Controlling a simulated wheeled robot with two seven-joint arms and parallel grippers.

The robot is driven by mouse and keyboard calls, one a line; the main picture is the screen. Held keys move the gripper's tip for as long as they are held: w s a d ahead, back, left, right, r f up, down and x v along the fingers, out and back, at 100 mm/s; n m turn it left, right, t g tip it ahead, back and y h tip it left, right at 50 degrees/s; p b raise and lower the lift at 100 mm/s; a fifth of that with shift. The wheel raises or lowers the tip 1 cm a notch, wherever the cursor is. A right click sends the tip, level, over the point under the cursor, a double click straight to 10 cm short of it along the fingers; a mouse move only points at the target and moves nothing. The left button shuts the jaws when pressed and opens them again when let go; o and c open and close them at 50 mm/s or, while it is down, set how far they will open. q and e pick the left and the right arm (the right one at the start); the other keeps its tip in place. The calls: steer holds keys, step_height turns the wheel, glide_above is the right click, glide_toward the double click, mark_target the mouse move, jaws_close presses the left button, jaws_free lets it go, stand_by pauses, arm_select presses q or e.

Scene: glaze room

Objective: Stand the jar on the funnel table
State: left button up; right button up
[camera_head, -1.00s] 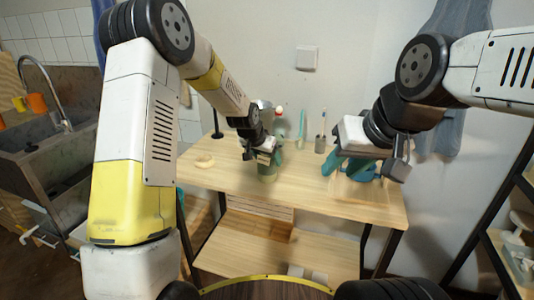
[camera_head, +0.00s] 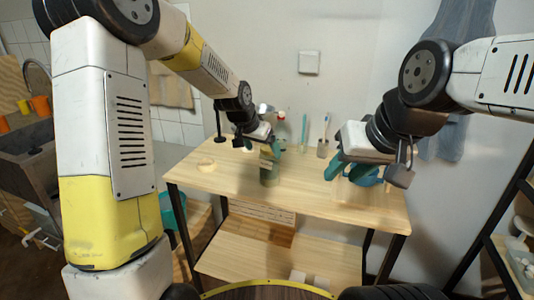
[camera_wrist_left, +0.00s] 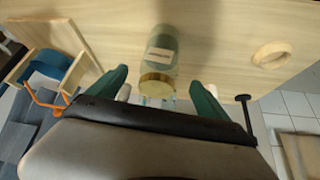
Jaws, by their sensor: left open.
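A greenish glass jar with a gold lid stands upright on the light wooden table, left of its middle, in the head view (camera_head: 269,172). It also shows in the left wrist view (camera_wrist_left: 162,48), with a pale label. My left gripper (camera_head: 262,143) is open, just above and behind the jar. In the left wrist view its two green fingers (camera_wrist_left: 158,92) are spread on either side of the lid, with visible gaps. My right gripper (camera_head: 362,174) hangs over the table's right part; whether its green fingers hold anything is unclear.
A blue round vessel (camera_head: 368,177) sits by my right gripper, partly hidden. A pale ring (camera_head: 206,165) lies at the table's left (camera_head: 320,205). A holder with brushes (camera_head: 322,148) and a red-capped bottle (camera_head: 281,118) stand at the back. The front middle is clear.

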arm_select(q)
steer(key=shift+v, duration=1.15)
steer(key=s+a+r+n, duration=0.1)
steer(key=s+a+r, duration=0.2)
steer(key=s, duration=0.7)
steer(key=s+a+r+n, duration=0.2)
steer(key=s+a+r, duration=0.1)
steer(key=s, duration=0.7)
steer(key=s+a+r+n+y, duration=0.1)
steer(key=s+a+r, duration=0.3)
steer(key=s, duration=0.6)
steer(key=shift+s+a+n, duration=0.2)
steer(key=shift+a+n, duration=0.4)
steer(key=shift+r, duration=0.15)
